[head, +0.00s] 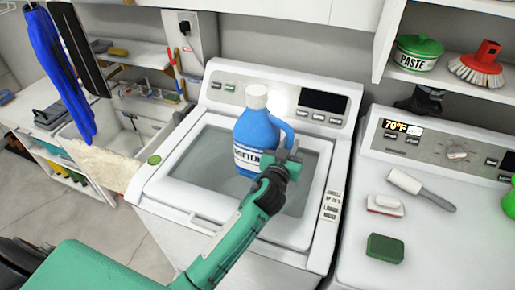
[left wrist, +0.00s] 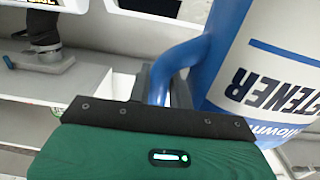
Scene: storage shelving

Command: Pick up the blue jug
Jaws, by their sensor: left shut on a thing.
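The blue jug (head: 257,132) has a white cap and a white label. In the head view it is upright over the glass lid of the left washing machine (head: 171,207); I cannot tell whether it touches the lid. My left gripper (head: 282,165) is at the jug's right side, shut on its handle. In the left wrist view the jug (left wrist: 270,60) fills the right side, and its blue handle runs between the fingers of the gripper (left wrist: 160,95). My right gripper is not in view.
A second white machine (head: 350,240) stands at the right with a brush (head: 420,189), a white-and-red scrubber (head: 385,205) and a green sponge (head: 385,248) on top. A shelf above holds a green paste pot (head: 417,53) and a red brush (head: 478,65). A sink is at the left.

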